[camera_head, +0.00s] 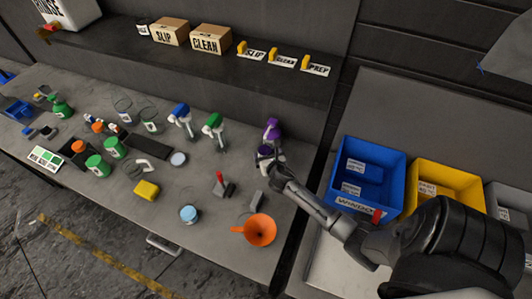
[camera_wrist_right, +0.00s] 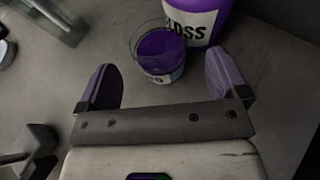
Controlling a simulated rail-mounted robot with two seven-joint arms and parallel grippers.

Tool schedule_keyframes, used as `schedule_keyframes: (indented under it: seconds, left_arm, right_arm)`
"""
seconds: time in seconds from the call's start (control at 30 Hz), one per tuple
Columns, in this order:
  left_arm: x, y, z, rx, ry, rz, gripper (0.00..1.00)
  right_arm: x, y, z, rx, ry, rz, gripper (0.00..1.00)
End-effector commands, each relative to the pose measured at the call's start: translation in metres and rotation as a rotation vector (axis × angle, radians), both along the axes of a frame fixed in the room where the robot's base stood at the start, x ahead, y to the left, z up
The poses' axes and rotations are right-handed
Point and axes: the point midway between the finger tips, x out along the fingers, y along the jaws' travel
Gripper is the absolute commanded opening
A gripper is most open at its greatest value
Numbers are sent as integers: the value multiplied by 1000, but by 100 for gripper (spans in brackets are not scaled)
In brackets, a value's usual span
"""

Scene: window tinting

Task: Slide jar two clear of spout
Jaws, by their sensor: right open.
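A clear jar (camera_wrist_right: 160,50) holding purple liquid stands on the bench, with a small label that is hard to read. It touches or nearly touches the purple bottle (camera_wrist_right: 196,18) marked "LOSS" behind it; I cannot tell which. In the head view the purple spray bottle (camera_head: 272,130) stands upright just behind the jar (camera_head: 265,153). My right gripper (camera_wrist_right: 162,72) is open, its two fingers apart on either side of the jar's near side. In the head view the right gripper (camera_head: 271,167) partly covers the jar. My left gripper is not in view.
A red-handled black tool (camera_head: 223,186), a grey block (camera_head: 256,199) and an orange funnel (camera_head: 260,230) lie in front of the jar. Blue- and green-topped spray bottles (camera_head: 214,126) stand to its left. The bench edge and a blue bin (camera_head: 367,172) are to the right.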

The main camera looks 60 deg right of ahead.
Motion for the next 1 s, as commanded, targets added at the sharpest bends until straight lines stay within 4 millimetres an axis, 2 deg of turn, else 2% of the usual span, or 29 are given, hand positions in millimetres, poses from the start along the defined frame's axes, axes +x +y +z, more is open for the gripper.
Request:
schedule_keyframes:
  seconds: [0.27,0.7,0.77,1.0]
  left_arm:
    - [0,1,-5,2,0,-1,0]
    - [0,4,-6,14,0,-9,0]
    - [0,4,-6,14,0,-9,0]
    - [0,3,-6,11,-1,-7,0]
  right_arm:
    - [17,-14,-9,0,0,-1,92]
    - [21,-17,-11,-1,1,0,92]
    - [20,-17,-11,-1,1,0,88]
    - [20,-17,-11,-1,1,0,66]
